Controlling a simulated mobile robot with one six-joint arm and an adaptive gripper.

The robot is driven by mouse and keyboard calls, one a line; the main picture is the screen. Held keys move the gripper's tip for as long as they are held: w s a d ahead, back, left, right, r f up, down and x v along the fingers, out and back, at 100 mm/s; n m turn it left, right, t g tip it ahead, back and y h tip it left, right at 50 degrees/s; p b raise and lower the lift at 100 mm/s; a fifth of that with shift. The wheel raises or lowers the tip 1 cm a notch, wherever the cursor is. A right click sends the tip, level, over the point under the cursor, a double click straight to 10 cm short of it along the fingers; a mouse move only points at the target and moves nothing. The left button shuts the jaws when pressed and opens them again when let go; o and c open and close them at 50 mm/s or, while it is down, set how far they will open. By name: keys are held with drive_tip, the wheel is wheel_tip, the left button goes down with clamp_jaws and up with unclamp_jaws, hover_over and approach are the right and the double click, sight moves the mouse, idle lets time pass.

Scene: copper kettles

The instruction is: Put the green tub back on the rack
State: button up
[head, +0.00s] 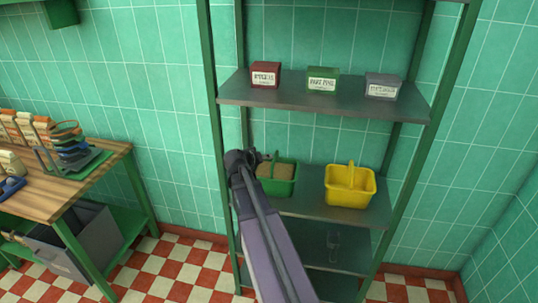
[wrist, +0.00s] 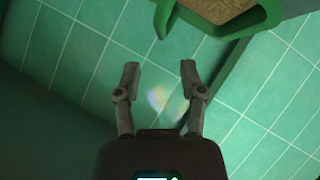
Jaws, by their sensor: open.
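The green tub (head: 283,188) stands upright on the rack's (head: 320,208) middle shelf, left of the yellow tub. It holds something brown and grainy. My gripper (head: 262,157) is at the tub's upper left in the head view, and my arm hides part of the tub's left side. In the wrist view my gripper (wrist: 161,72) is open, with nothing between its fingers. The green tub's rim (wrist: 262,22) and part of its handle show at the top of that view, apart from the fingertips.
A yellow tub (head: 350,190) stands to the right on the same shelf. Red (head: 265,75), green (head: 322,80) and grey (head: 382,87) labelled boxes stand on the shelf above. A rack post (head: 212,110) is close left of my gripper. A cluttered wooden workbench (head: 80,180) stands at left.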

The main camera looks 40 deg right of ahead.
drive_tip(key=shift+p+v, duration=0.5)
drive_tip(key=shift+v, duration=1)
drive_tip(key=shift+a, duration=0.1)
drive_tip(key=s+a+f+n+g+y, duration=0.1)
drive_tip(key=s+a+f+n+y, duration=0.1)
drive_tip(key=a, duration=0.9)
drive_tip(key=s+a+f+n+g+y, duration=0.1)
drive_tip(key=s+a+f+n+y, duration=0.1)
drive_tip(key=s+a+f+y, duration=0.2)
drive_tip(key=s+a+f+n+g+y, duration=0.2)
drive_tip(key=s+a+y, duration=0.3)
drive_tip(key=a, duration=1.3)
drive_tip(key=shift+s+f+n, duration=0.3)
drive_tip(key=shift+s+f, duration=0.45)
drive_tip(key=shift+s, duration=0.4)
